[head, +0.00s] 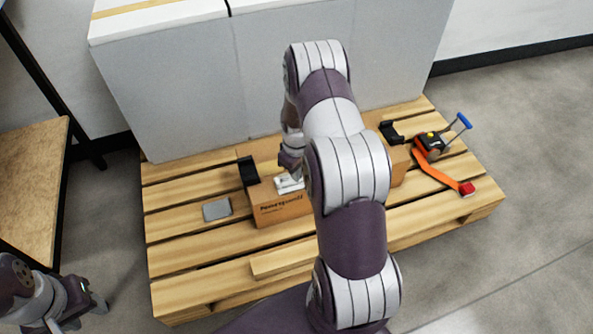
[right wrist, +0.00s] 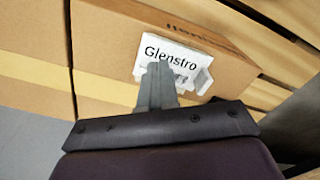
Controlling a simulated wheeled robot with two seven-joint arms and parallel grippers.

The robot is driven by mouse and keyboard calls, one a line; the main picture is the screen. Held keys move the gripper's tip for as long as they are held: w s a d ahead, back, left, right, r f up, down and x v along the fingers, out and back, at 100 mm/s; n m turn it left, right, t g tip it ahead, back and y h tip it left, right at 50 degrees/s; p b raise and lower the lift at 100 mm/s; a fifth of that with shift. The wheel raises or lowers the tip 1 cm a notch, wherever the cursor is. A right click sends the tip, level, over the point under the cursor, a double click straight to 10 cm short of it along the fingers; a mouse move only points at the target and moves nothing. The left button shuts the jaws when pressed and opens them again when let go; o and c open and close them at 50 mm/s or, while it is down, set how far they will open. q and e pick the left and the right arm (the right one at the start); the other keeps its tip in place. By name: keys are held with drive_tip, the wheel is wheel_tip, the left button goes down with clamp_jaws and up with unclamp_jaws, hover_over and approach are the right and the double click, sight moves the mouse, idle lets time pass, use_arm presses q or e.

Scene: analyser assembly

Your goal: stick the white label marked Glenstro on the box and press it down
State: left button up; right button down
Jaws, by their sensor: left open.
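The brown cardboard box (head: 273,210) lies on the wooden pallet, partly hidden behind my right arm. The white label marked Glenstro (right wrist: 170,50) is at the box's upper face near one end, and it also shows in the head view (head: 289,184). My right gripper (right wrist: 157,75) has its fingers close together at the label, covering part of its lower print. It appears shut on the label. Whether the label's whole underside touches the box cannot be seen. My left gripper (head: 88,301) is open and empty, off the pallet at the lower left.
Black brackets (head: 248,171) (head: 390,132) stand at the box. A grey flat plate (head: 217,209) lies on the pallet left of the box. A large grey cabinet (head: 180,85) stands behind.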

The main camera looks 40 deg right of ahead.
drive_tip(key=shift+f+b, duration=0.3)
drive_tip(key=shift+f, duration=0.35)
idle(0.4)
drive_tip(key=shift+r, duration=0.1)
wheel_tip(320, 180, up, 6)
drive_tip(key=p, duration=0.6)
idle(0.5)
